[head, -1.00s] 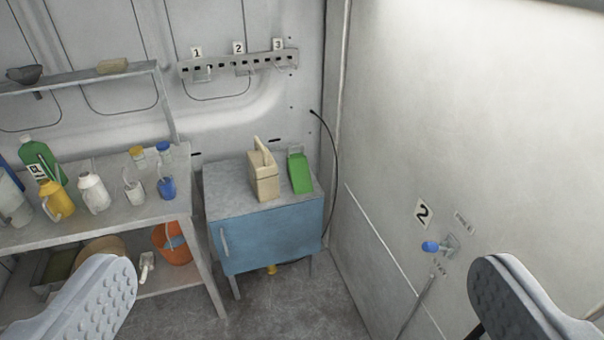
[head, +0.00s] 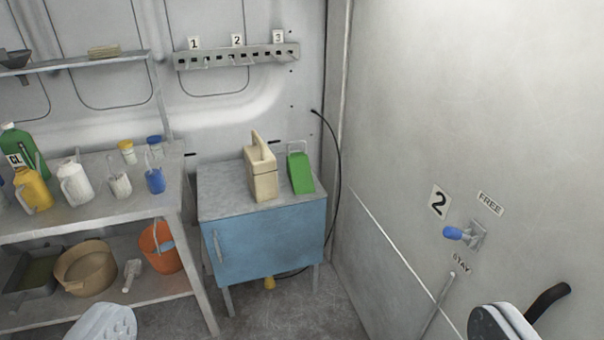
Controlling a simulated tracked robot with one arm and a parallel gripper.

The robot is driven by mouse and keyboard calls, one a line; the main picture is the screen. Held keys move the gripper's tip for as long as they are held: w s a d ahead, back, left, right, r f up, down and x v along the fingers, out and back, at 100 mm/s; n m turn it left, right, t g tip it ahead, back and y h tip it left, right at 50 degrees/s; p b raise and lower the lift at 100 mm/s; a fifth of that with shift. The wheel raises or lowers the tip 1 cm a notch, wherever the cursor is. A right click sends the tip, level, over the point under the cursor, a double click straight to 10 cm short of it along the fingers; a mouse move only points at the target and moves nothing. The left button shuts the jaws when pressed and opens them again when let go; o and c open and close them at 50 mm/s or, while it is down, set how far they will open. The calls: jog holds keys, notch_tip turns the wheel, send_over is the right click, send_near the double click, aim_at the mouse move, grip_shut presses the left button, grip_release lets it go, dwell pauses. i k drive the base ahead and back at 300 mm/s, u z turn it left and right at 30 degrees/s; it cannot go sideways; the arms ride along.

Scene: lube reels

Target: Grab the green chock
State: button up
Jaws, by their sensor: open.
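The green chock (head: 301,174) is a wedge with a pale handle loop at its top. It stands on the grey top of the blue cabinet (head: 268,243), near the right side. A beige chock-like block (head: 262,182) with a handle stands just left of it, close by. My gripper (head: 302,325) is open and empty. Its two fingers show at the bottom edge, far apart, one left and one right, well short of the cabinet.
A bench (head: 95,213) with several bottles and jugs stands left of the cabinet. A black cable (head: 337,165) hangs behind the cabinet's right side. The right wall carries a blue-handled lever (head: 455,233). A numbered rail (head: 237,57) is above.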

aim_at(298, 169)
jog(key=u, duration=0.05)
jog(key=i, duration=2.6)
jog(key=z, duration=0.6)
